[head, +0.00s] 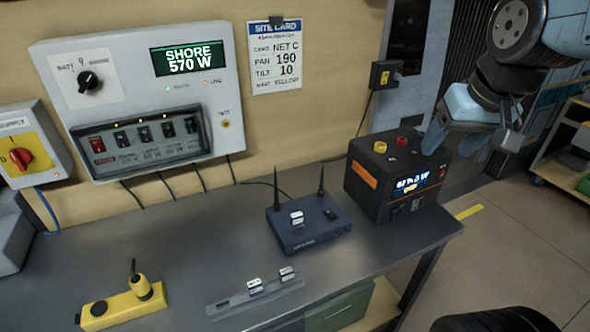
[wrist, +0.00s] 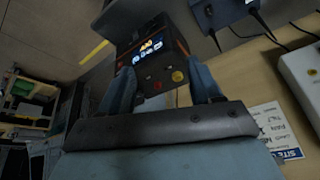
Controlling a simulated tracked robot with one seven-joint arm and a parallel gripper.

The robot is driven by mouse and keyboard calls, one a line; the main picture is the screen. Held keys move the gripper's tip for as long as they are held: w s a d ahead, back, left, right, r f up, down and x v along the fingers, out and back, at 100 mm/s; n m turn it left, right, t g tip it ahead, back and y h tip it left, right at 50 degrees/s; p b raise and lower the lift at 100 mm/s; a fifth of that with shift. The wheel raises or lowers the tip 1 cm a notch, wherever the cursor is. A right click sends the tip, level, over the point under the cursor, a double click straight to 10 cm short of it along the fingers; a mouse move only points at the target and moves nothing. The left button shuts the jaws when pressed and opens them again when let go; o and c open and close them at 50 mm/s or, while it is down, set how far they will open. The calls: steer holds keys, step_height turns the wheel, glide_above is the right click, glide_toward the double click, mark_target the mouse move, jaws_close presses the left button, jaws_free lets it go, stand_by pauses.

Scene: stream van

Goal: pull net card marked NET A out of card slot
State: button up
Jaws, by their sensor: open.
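A dark blue router (head: 308,235) with two antennas stands on the bench. A white-topped card (head: 297,218) sits in its top, and a small dark piece lies to its right. A grey rack (head: 240,301) in front of the router holds two more white-topped cards (head: 255,286) (head: 287,273). The markings are too small to read, so I cannot tell which card is NET A. My gripper (head: 452,146) is open and empty, by the right side of the black power box, away from the cards. In the wrist view its two fingers (wrist: 161,82) frame that box.
The black power box (head: 371,189) with red and yellow terminals stands at the bench's right end. A yellow device (head: 122,306) lies at front left. A wall panel (head: 147,95) with cables hangs behind.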

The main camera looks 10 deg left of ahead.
steer(key=w+a+f+n+g, duration=0.1)
steer(key=w+a+f, duration=0.2)
steer(key=a, duration=0.3)
steer(key=w+a+f+n+g, duration=0.2)
steer(key=w+a, duration=0.1)
steer(key=a, duration=0.3)
steer(key=n+g+h, duration=0.1)
steer(key=n, duration=0.1)
glide_toward(297, 215)
step_height(297, 215, down, 11)
steer(key=shift+w+r, duration=0.1)
steer(key=shift+w, duration=0.05)
steer(key=c, duration=0.9)
steer(key=o, duration=0.9)
